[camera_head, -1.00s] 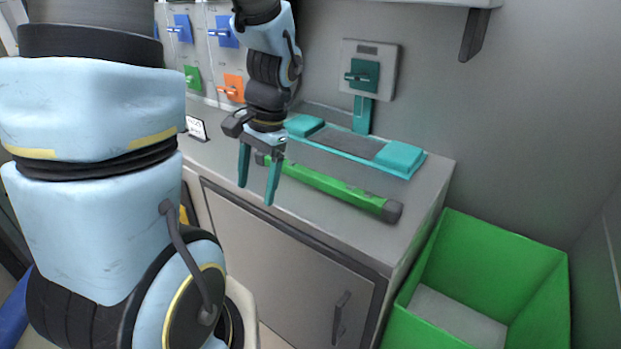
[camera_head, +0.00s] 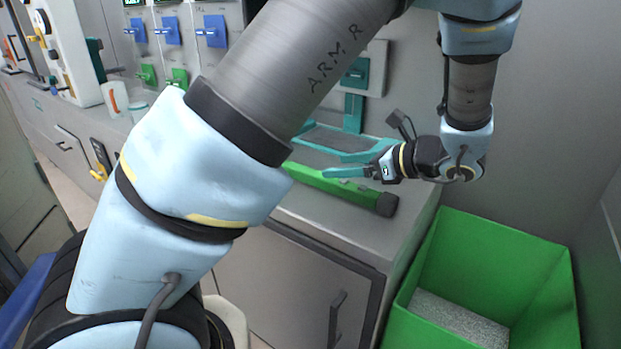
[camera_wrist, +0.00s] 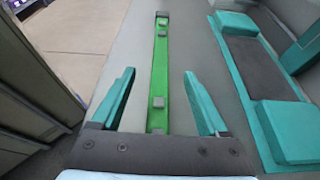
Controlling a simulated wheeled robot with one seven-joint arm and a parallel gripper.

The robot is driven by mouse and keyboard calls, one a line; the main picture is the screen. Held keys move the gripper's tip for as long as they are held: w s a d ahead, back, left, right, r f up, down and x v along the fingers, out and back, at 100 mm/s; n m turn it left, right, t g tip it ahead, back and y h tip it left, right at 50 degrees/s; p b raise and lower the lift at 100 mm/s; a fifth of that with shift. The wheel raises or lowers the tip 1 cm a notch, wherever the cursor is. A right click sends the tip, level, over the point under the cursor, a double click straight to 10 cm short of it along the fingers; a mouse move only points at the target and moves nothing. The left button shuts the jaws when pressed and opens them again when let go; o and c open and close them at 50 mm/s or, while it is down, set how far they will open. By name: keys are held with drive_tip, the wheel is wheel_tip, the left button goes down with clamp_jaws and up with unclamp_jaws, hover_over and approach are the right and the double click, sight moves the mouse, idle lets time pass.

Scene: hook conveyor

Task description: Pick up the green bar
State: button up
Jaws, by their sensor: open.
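The green bar (camera_head: 345,187) lies along the front part of the grey counter top in the head view. It has a dark end at the right, and my arm hides its left part. My gripper (camera_head: 335,163) is open, with teal fingers pointing left, close to the bar's right half. In the wrist view the bar (camera_wrist: 160,90) runs lengthwise away from me, between the lines of my two open fingers (camera_wrist: 158,98). I cannot tell how high the fingers are above the bar. Nothing is in the gripper.
A teal tray with a dark middle (camera_wrist: 250,65) lies beside the bar, towards the wall. A green open bin (camera_head: 490,235) stands right of the counter. Blue, green and orange handles line the wall panel at the back left. Floor shows past the counter edge.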

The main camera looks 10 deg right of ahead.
sight(304, 167)
drive_tip(key=p+x, duration=0.1)
drive_tip(key=x, duration=0.7)
drive_tip(key=shift+w+a, duration=0.1)
drive_tip(key=shift+w, duration=0.1)
drive_tip(key=shift+c, duration=0.4)
clamp_jaws()
idle(0.4)
